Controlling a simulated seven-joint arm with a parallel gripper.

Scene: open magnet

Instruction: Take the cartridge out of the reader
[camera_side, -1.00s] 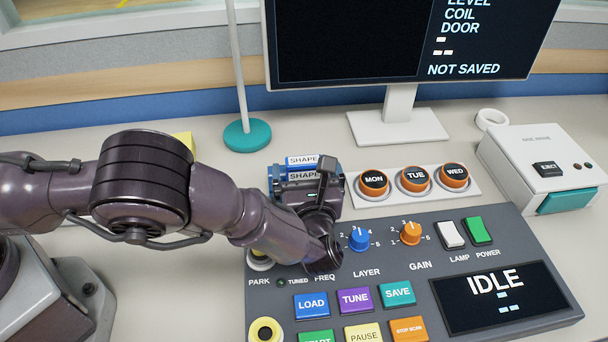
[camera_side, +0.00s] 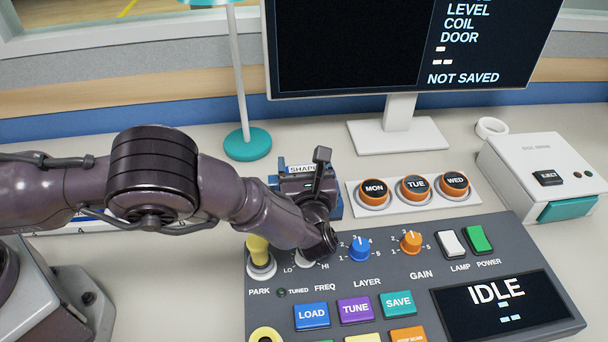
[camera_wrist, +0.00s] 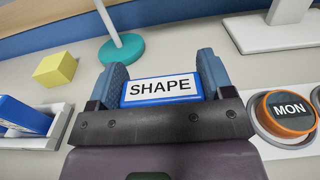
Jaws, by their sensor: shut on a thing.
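The blue cartridge with a white SHAPE label (camera_wrist: 160,88) is between the two blue fingers of my gripper (camera_wrist: 160,84) in the wrist view. The fingers are shut on its two sides. In the side view its label (camera_side: 302,168) shows just above my gripper (camera_side: 303,178), behind the grey control panel. My gripper and wrist cover the space under it there. I cannot make out the reader, nor tell whether the cartridge is still touching it.
A yellow block (camera_wrist: 55,70) and a white holder (camera_wrist: 62,122) with a blue piece in it lie left of my gripper. The orange MON button (camera_side: 374,190) is close on the right. A lamp stand with a teal base (camera_side: 247,144) and a monitor (camera_side: 398,50) stand behind.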

